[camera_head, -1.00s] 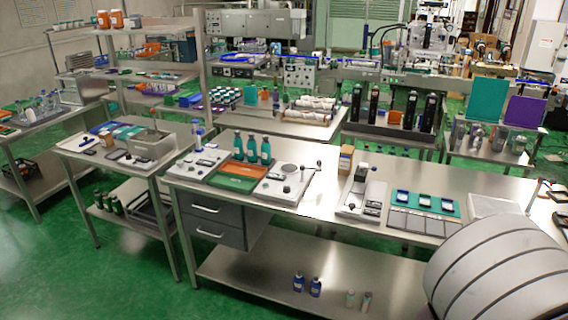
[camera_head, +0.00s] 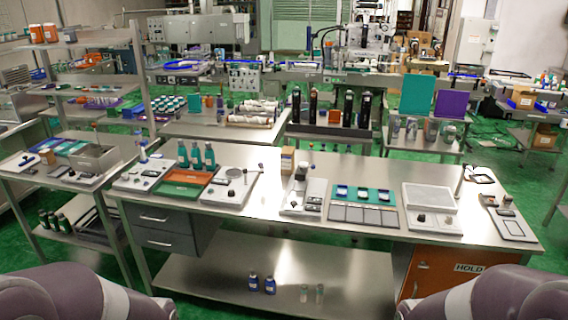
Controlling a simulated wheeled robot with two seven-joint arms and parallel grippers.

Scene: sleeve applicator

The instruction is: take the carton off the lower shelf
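A brown carton (camera_head: 546,135) sits on what looks like the lower shelf of the bench at the back right, far from me. A smaller tan carton (camera_head: 287,160) stands upright on top of the near steel workbench (camera_head: 330,228). The near bench's lower shelf (camera_head: 205,270) holds two blue bottles (camera_head: 262,284) and two small pale vials (camera_head: 311,293); I see no carton on its visible part. My arms show only as rounded links in the bottom corners. Neither gripper is in view.
An orange cabinet (camera_head: 440,275) marked HOLD stands under the near bench's right end. Green floor (camera_head: 532,190) is open to the right of that bench. A side table (camera_head: 62,183) stands left. A bench with metal cans (camera_head: 440,147) stands behind.

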